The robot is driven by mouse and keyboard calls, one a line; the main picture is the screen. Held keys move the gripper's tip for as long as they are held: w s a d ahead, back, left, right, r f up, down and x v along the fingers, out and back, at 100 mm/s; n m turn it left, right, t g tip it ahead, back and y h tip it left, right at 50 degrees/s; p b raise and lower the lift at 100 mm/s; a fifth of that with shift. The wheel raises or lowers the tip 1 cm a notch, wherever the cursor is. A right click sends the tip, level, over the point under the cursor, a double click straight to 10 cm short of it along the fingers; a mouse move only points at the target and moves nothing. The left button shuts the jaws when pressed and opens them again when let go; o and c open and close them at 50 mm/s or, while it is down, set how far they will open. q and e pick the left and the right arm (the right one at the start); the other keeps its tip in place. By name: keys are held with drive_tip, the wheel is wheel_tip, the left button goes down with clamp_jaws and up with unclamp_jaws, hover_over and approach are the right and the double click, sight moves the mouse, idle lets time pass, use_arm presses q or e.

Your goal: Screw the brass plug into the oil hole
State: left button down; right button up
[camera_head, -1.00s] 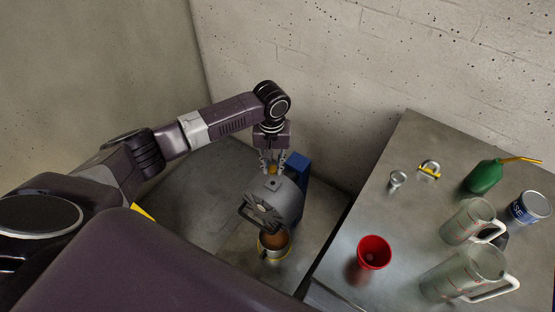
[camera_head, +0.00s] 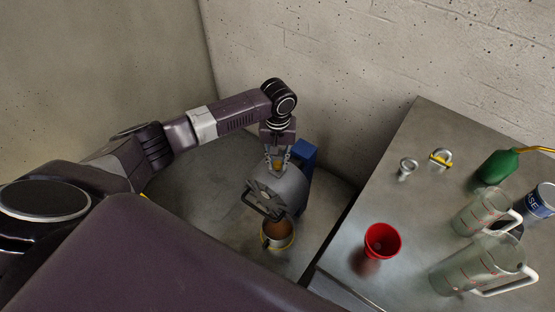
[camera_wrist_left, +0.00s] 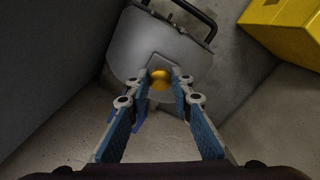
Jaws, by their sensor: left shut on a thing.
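My left gripper (camera_head: 277,165) points down over the top of a grey rounded metal housing (camera_head: 286,188). It is shut on the brass plug (camera_wrist_left: 160,78), which shows as a yellow-gold round piece between the fingertips in the left wrist view. In that view the plug is over a flat pad on the housing (camera_wrist_left: 145,48). The oil hole is hidden behind the plug and fingers, so I cannot tell whether the plug sits in it. My right gripper is not in view.
A blue block (camera_head: 303,153) stands behind the housing, and a pail with brown contents (camera_head: 277,235) stands in front. The side table (camera_head: 335,262) at right carries a red funnel (camera_head: 382,240), clear jugs (camera_head: 475,265), a green oil can (camera_head: 497,166) and small fittings. Walls are close behind.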

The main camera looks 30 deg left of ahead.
use_arm(q)
drive_tip(key=n+p, duration=0.5)
drive_tip(key=r+n+p, duration=0.1)
drive_tip(key=n+p, duration=0.1)
drive_tip(key=p, duration=0.1)
drive_tip(key=shift+s+d, duration=0.1)
drive_tip(key=shift+d, duration=0.05)
drive_tip(key=n+p, duration=0.6)
drive_tip(key=n, duration=0.2)
drive_tip(key=shift+f, duration=0.2)
drive_tip(key=shift+f+n+p, duration=0.1)
drive_tip(key=shift+n+p, duration=0.25)
drive_tip(key=shift+n, duration=0.55)
drive_tip(key=shift+f+n, duration=0.2)
drive_tip(key=shift+n, duration=0.5)
